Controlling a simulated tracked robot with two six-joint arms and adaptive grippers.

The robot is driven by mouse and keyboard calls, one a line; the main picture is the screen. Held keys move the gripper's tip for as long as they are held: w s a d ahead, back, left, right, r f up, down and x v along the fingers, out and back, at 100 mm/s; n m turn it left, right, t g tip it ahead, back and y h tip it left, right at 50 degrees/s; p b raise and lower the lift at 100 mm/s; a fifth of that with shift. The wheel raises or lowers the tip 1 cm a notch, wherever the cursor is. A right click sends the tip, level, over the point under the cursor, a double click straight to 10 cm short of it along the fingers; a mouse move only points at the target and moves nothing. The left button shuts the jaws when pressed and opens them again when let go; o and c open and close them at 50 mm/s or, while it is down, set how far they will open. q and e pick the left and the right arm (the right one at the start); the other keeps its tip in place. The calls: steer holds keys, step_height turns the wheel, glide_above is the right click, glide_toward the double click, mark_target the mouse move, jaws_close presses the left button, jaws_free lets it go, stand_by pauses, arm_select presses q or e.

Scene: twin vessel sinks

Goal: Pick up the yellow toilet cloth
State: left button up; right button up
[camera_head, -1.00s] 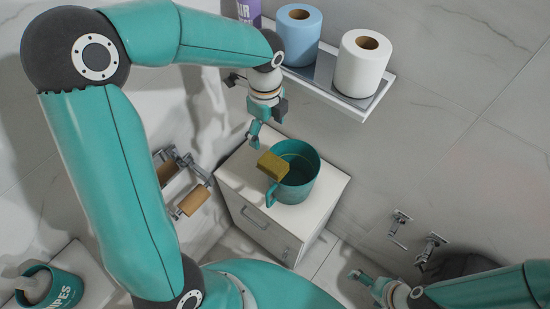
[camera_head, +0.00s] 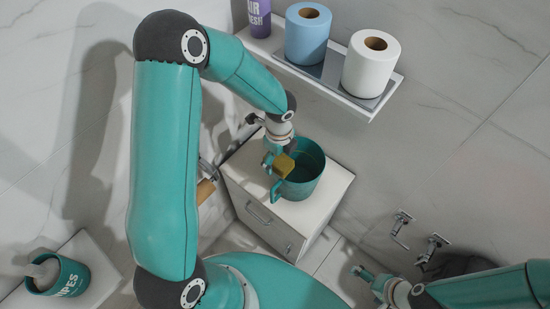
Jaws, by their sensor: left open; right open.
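The yellow cloth (camera_head: 284,166) hangs over the left rim of a teal bucket (camera_head: 310,178), which stands on a white cabinet. My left gripper (camera_head: 272,161) is open at the cloth's left side, very close to it. I cannot tell whether its fingers touch the cloth. My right gripper (camera_head: 361,272) is open and empty at the lower middle right, well away from the bucket.
A shelf (camera_head: 372,103) above the cabinet (camera_head: 332,198) holds a blue roll (camera_head: 305,38), a white roll (camera_head: 368,70) and a purple can (camera_head: 259,18). Metal wall taps (camera_head: 430,247) are at lower right. A wipes tub (camera_head: 70,275) stands at lower left.

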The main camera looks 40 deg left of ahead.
mark_target(279, 159)
arm_select(q)
steer(key=shift+f, duration=0.55)
steer(key=c, duration=1.2)
steer(key=shift+o, duration=0.2)
steer(key=shift+r, duration=0.15)
step_height(279, 159, up, 20)
steer(key=shift+s, duration=0.1)
